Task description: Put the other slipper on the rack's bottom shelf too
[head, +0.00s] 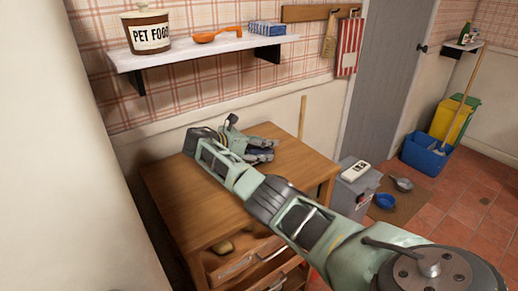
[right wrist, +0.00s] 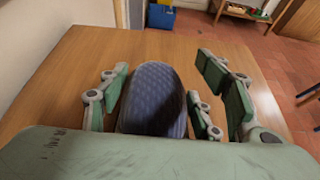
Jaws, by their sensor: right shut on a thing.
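A dark blue quilted slipper (right wrist: 153,88) sits between the fingers of my right gripper (right wrist: 158,92) in the right wrist view. The gripper is shut on it, with fingers on both sides. In the head view my right gripper (head: 252,146) is over the back of the wooden cabinet top (head: 180,190). The slipper is mostly hidden there by the gripper, and I cannot tell whether it touches the wood. A low wooden rack-like piece (right wrist: 238,13) shows far off at the top of the right wrist view; its shelves are too small to make out. My left gripper is not in view.
A wall shelf (head: 190,54) with a pet food jar (head: 147,31) hangs above. A grey bin (head: 356,187), blue bowl (head: 385,201) and blue bucket (head: 427,152) are to the right. Tiled floor is open beyond.

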